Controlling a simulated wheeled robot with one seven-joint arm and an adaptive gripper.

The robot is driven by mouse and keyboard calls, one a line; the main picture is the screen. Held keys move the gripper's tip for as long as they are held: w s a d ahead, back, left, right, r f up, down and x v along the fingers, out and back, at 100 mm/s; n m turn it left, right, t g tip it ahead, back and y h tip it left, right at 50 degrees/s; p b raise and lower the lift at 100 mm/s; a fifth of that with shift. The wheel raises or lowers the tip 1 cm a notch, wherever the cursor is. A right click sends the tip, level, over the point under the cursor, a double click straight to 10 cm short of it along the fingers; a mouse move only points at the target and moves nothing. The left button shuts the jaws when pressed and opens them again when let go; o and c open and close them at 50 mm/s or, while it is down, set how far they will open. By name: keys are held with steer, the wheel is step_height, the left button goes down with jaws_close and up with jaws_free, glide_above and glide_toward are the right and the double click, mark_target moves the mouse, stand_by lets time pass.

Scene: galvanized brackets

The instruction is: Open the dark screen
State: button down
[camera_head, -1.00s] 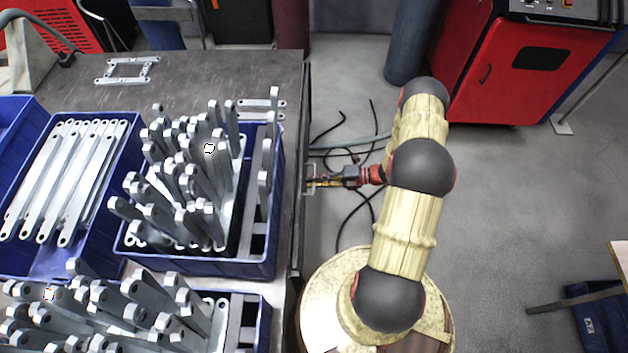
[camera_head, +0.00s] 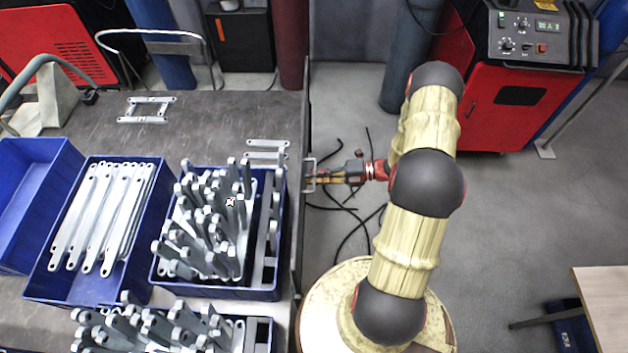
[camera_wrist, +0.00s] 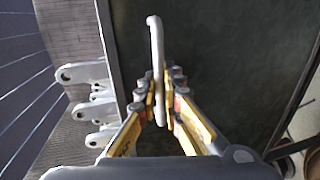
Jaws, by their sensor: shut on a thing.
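The dark screen (camera_head: 299,225) stands upright and edge-on along the right edge of the work table in the head view. In the wrist view its flat dark face (camera_wrist: 235,50) fills the middle and right, inside a thin grey frame. A pale bar handle (camera_wrist: 155,45) stands out from it, and the handle also shows in the head view (camera_head: 310,175). My gripper (camera_head: 318,177) comes from the right and is shut on the handle. In the wrist view the yellow fingers (camera_wrist: 160,100) close on both sides of the bar.
Blue bins with grey brackets (camera_head: 230,293) and flat bars (camera_head: 40,292) stand on the table left of the screen. Cables (camera_head: 345,235) lie on the floor beneath my arm. A red machine (camera_head: 500,115) stands at the back right. Grey floor is open right of my arm.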

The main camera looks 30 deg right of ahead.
step_height(320, 180, up, 8)
steer(key=p, duration=0.4)
steer(key=shift+w+r, duration=0.1)
steer(key=shift+r, duration=0.05)
steer(key=c, duration=2.3)
jaws_free()
steer(key=shift+r, duration=0.1)
steer(key=o, duration=0.3)
steer(key=shift+d, duration=0.1)
steer(key=v, duration=1.2)
